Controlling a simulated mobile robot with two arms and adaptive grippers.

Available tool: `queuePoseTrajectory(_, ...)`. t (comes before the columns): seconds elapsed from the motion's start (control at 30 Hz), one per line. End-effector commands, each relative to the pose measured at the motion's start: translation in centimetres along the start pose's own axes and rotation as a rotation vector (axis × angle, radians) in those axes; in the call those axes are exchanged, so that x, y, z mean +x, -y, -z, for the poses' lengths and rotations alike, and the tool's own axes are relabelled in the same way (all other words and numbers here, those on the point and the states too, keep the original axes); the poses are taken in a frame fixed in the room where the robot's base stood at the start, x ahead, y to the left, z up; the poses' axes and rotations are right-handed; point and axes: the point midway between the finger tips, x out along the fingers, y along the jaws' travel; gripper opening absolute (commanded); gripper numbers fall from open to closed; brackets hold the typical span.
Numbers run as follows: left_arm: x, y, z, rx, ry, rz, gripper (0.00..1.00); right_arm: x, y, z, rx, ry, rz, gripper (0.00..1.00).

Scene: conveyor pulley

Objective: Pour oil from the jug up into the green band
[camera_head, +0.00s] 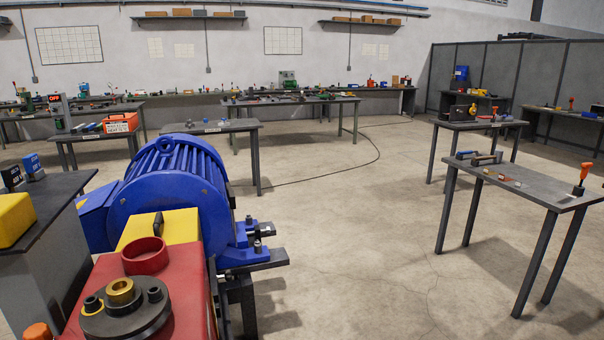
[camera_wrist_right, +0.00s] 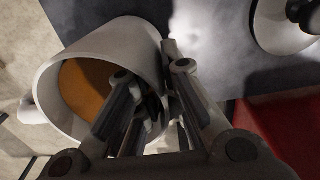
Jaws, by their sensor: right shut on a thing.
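A white jug (camera_wrist_right: 115,42) fills the left of the right wrist view, with its open mouth toward the camera. Orange-brown oil (camera_wrist_right: 88,88) shows inside it. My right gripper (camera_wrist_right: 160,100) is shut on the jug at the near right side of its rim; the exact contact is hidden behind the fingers. The jug and my right gripper do not show in the head view. My left gripper is not in view. No green band can be made out in either view.
In the head view, a red housing (camera_head: 190,290) with a red ring (camera_head: 145,256) and dark flange (camera_head: 128,318) stands close in front. A blue motor (camera_head: 175,185) sits behind it. A workbench (camera_head: 525,185) stands at right. The floor (camera_head: 350,240) between is open.

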Motion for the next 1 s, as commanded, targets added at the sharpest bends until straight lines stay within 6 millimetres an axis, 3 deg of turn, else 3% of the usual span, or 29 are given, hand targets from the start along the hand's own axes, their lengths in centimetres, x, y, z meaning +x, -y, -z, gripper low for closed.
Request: queuePoseTrajectory(1.0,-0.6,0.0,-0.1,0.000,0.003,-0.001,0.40,-2.8,-0.1,0.1,0.000,-0.004,-0.003,0.00)
